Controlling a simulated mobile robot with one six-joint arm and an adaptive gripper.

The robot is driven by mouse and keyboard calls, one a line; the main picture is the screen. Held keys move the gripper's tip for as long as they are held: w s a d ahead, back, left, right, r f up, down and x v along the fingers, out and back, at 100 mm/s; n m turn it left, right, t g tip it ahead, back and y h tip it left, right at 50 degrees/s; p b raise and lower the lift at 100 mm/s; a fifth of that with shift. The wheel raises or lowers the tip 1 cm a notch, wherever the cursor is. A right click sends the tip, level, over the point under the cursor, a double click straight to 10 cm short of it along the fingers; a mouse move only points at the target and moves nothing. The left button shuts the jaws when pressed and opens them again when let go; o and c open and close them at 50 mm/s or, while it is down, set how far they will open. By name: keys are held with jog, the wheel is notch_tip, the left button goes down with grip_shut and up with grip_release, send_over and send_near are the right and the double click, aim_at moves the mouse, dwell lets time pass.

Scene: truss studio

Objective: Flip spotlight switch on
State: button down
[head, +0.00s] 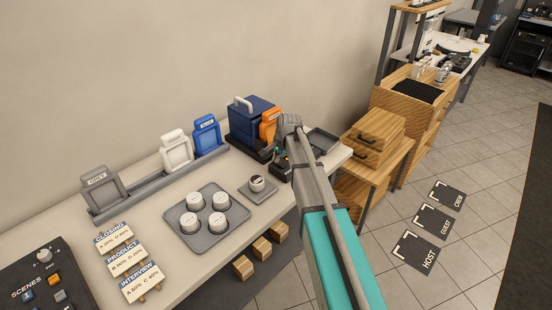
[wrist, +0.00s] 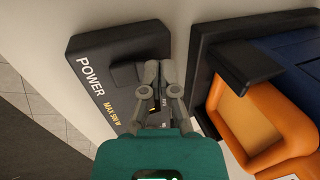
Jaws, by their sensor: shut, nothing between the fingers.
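A dark box marked POWER (wrist: 110,75) fills the middle of the wrist view. It has a raised dark block (wrist: 125,75) on its face, and a small part marked with an orange line lies partly hidden by my fingers. My gripper (wrist: 160,70) is shut and empty, its fingertips over the box's face beside the raised block. I cannot tell whether they touch it. Which way the switch is set cannot be made out. In the head view my arm reaches to the bench's far right end, and the gripper is mostly hidden behind it.
A blue case (head: 250,118) with an orange frame (head: 269,126) stands close beside my gripper; the orange part also shows in the wrist view (wrist: 255,120). A grey tray of white knobs (head: 207,240) and a small lidded pot (head: 257,184) sit nearer.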

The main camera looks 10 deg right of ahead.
aim_at(279, 165)
jog(key=shift+w+a+f+g, duration=0.1)
jog(key=shift+w+f+g, duration=0.15)
jog(key=shift+w+g, duration=0.05)
jog(key=shift+s, duration=0.2)
jog(key=shift+s+d+r, duration=0.3)
jog(key=shift+s+d, duration=0.15)
jog(key=shift+s, duration=0.1)
jog(key=shift+r+p, duration=0.15)
jog(key=shift+p, duration=0.25)
notch_tip(279, 165, up, 14)
jog(key=p, duration=1.3)
jog(key=shift+p, duration=0.35)
jog(key=shift+s+f, duration=0.15)
jog(key=shift+f, duration=0.05)
